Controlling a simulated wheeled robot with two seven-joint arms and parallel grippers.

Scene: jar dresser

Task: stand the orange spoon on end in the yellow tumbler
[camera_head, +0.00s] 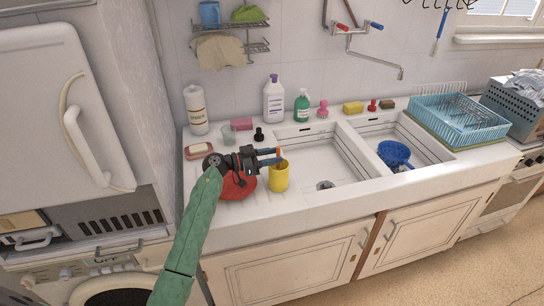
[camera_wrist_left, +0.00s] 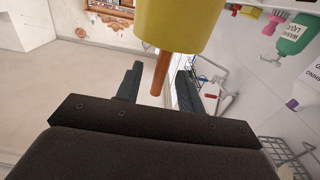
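The yellow tumbler (camera_head: 279,178) stands upright on the counter at the left edge of the sink. The orange spoon (camera_head: 279,153) sticks up out of its mouth; its lower end is hidden inside. The wrist view shows the tumbler (camera_wrist_left: 172,25) at the top and the spoon's handle (camera_wrist_left: 160,74) coming out of it. My left gripper (camera_head: 274,156) is at the tumbler's rim height, coming from the left. In the wrist view its fingers (camera_wrist_left: 157,88) are spread, with the spoon's handle between them and gaps on both sides. My right gripper is not in view.
A red dish (camera_head: 236,187) lies under my left gripper. A glass (camera_head: 229,135), a black stopper-like item (camera_head: 259,135) and a soap dish (camera_head: 199,151) stand behind it. The left basin (camera_head: 325,163) is largely clear.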

